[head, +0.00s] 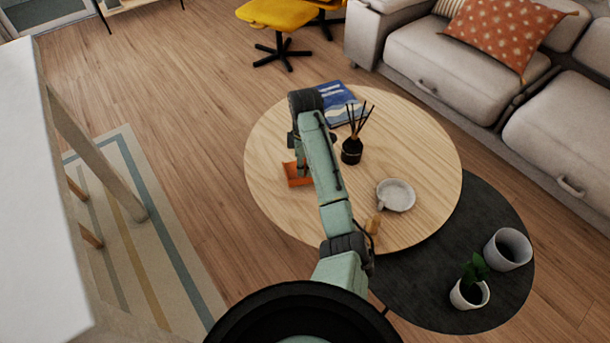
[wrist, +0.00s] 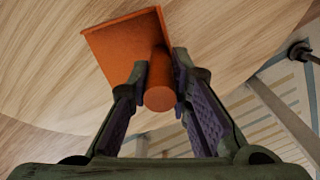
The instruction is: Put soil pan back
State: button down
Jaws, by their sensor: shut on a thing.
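The soil pan is an orange tray with a short round handle; it shows in the wrist view (wrist: 118,50) and partly in the head view (head: 297,181). My gripper (wrist: 160,78) is shut on the pan's handle, one finger on each side. In the head view, my gripper (head: 301,160) is over the left part of the round wooden table (head: 290,116), mostly hidden behind my arm. The pan is above the tabletop near its left side; I cannot tell whether it touches the wood.
A black reed diffuser (head: 351,151), a blue book (head: 341,103) and a pale dish (head: 396,195) stand on the wooden table. A lower dark table (head: 430,290) holds a small potted plant (head: 470,290) and an empty white pot (head: 508,249). A grey sofa (head: 470,70) is behind.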

aim_at(305, 173)
jog(key=shift+f+p, duration=0.45)
jog(key=shift+f, duration=1.3)
jog(key=shift+f, duration=0.15)
jog(key=c, duration=1.5)
grip_release()
jog(key=shift+o, duration=0.2)
jog(key=shift+r, duration=0.55)
notch_tip(305, 173, up, 11)
jog(key=p, duration=0.3)
jog(key=shift+r, duration=0.15)
